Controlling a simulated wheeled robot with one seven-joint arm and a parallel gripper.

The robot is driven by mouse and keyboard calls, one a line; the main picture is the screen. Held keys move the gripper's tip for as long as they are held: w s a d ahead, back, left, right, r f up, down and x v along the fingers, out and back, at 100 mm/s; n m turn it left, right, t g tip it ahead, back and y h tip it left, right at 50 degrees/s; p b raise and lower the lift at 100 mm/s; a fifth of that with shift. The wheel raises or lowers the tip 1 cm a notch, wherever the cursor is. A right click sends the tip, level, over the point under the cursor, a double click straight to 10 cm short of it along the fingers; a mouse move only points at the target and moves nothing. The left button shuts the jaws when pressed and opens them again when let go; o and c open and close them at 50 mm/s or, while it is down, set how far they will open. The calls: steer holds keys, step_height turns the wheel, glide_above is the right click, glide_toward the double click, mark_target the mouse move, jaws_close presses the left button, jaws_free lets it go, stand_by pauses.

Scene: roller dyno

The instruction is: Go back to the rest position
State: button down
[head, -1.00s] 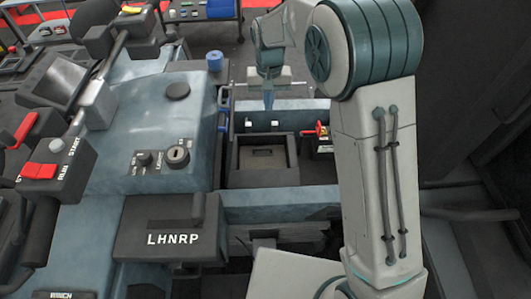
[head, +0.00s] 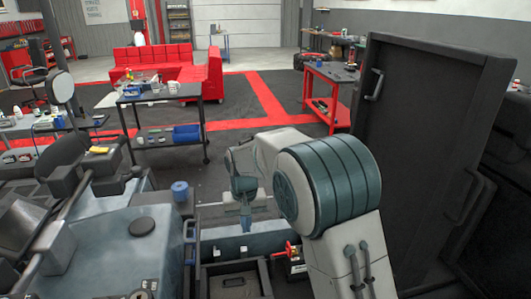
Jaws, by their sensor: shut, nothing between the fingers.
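My gripper (head: 245,222) points down over the blue-grey machine panel, beyond my arm's large teal-banded joint. Its fingers look close together and hold nothing visible. It is above the back wall (head: 232,245) of a dark open box (head: 228,280) in the machine. My arm bends across the lower middle of the view.
A red valve-like part (head: 290,250) sits right of the box, close to my arm. A blue roll (head: 180,190) stands on the machine left. A black cart (head: 165,130), red cart (head: 330,95) and red sofa (head: 170,65) stand beyond.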

steer(key=s+d+r+m+t, duration=0.1)
steer(key=s+d+r, duration=0.4)
steer(key=d, duration=0.2)
steer(key=s+d+r, duration=0.4)
steer(key=s+d, duration=0.1)
steer(key=d, duration=0.3)
steer(key=s+d+m+t, duration=0.1)
steer(key=s+d, duration=0.3)
steer(key=s, duration=0.3)
steer(key=s+d+t, duration=0.1)
steer(key=s+d, duration=0.4)
steer(key=s, duration=0.3)
steer(key=shift+f+m, duration=0.4)
